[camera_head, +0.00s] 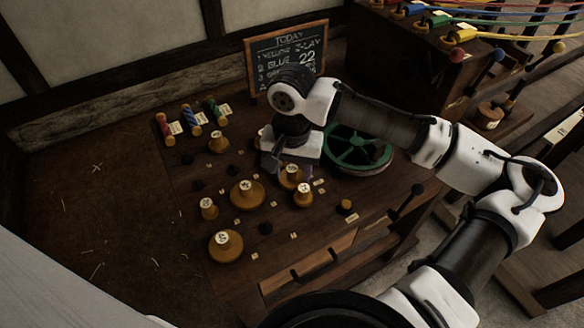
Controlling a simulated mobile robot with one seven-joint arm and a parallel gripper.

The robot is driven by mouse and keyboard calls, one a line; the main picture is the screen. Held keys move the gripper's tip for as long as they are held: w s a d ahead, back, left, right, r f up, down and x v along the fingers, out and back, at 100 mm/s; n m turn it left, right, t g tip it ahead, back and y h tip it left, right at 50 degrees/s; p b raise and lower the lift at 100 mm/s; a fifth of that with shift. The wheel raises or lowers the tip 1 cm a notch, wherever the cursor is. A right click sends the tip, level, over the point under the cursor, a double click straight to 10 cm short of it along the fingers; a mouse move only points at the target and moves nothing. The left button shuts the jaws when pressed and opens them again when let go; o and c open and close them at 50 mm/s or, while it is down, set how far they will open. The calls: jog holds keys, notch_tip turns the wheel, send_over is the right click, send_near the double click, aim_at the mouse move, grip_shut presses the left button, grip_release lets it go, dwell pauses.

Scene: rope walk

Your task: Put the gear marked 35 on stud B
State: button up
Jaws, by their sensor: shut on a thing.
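My gripper (279,164) points down over the back middle of the wooden bench, left of the green wheel. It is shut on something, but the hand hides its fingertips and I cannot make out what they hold. One yellow-brown gear with a pale marked top (291,176) shows right at the front of the hand; I cannot tell whether it is held. Similar gears stand nearby: a wide one (248,193), a small one (208,208), a front one (226,244), a right one (303,194) and a back one (218,143). Their numbers and the stud labels are too small to read.
A green spoked wheel (357,150) lies right of my gripper. A chalkboard (287,53) stands behind. Several coloured spools (192,121) lie at the back left. A dark lever (407,201) rises at the right edge. The bench's left side is mostly bare.

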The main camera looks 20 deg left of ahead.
jog(key=shift+f, duration=0.45)
dwell(0.4)
jog(key=o, duration=0.9)
jog(key=shift+o, duration=0.2)
notch_tip(320, 180, up, 8)
jog(key=p, duration=0.7)
jog(key=shift+p, duration=0.35)
